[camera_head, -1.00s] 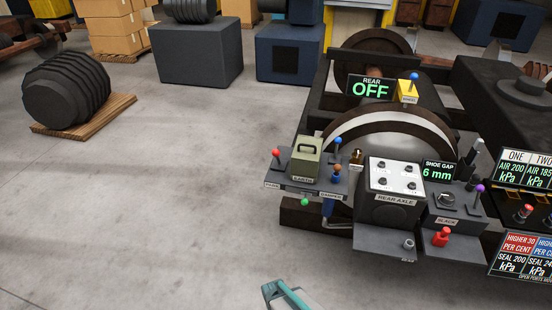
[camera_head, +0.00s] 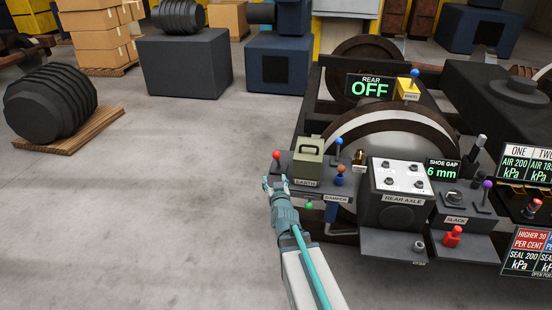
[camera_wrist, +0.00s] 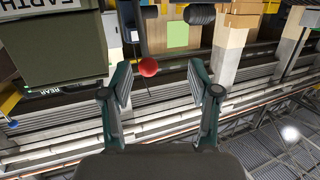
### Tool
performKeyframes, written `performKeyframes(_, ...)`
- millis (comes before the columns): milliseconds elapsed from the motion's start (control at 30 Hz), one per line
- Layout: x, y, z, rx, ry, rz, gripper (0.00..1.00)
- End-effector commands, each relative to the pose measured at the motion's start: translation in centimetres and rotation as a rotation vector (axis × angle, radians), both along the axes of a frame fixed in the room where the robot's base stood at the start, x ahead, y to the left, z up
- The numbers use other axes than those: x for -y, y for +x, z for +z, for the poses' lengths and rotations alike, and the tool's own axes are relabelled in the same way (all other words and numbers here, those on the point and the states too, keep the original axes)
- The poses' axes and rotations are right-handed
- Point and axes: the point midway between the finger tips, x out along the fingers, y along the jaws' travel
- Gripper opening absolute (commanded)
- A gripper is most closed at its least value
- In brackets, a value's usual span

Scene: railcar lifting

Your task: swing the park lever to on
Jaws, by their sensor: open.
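The park lever (camera_head: 276,156) has a red ball knob on a thin stem and stands at the left end of the dark control shelf. Its label is hidden behind my gripper now. My gripper (camera_head: 275,182) is open and empty just in front of and below the knob in the head view. In the wrist view, the red knob (camera_wrist: 148,67) shows ahead between the two spread fingers (camera_wrist: 160,88), nearer the left one. The fingers do not appear to touch it.
A green box marked EARTH (camera_head: 308,160) stands right of the lever; it fills the upper left of the wrist view (camera_wrist: 60,48). A blue-knob lever (camera_head: 338,142) and an orange-brown knob (camera_head: 341,168) are close beyond. Open floor (camera_head: 180,190) lies left.

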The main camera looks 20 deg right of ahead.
Motion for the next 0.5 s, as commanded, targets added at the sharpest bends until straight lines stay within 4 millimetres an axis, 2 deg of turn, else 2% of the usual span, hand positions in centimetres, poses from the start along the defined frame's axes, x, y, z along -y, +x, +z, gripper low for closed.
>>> performKeyframes(100, 1.0, -0.1, 2.2, 0.090, -0.058, -0.043, 0.61)
performKeyframes(200, 1.4, -0.2, 3.2, 0.129, -0.093, -0.062, 0.61)
performKeyframes(500, 2.1, 1.4, 3.4, 0.134, -0.114, -0.065, 0.61)
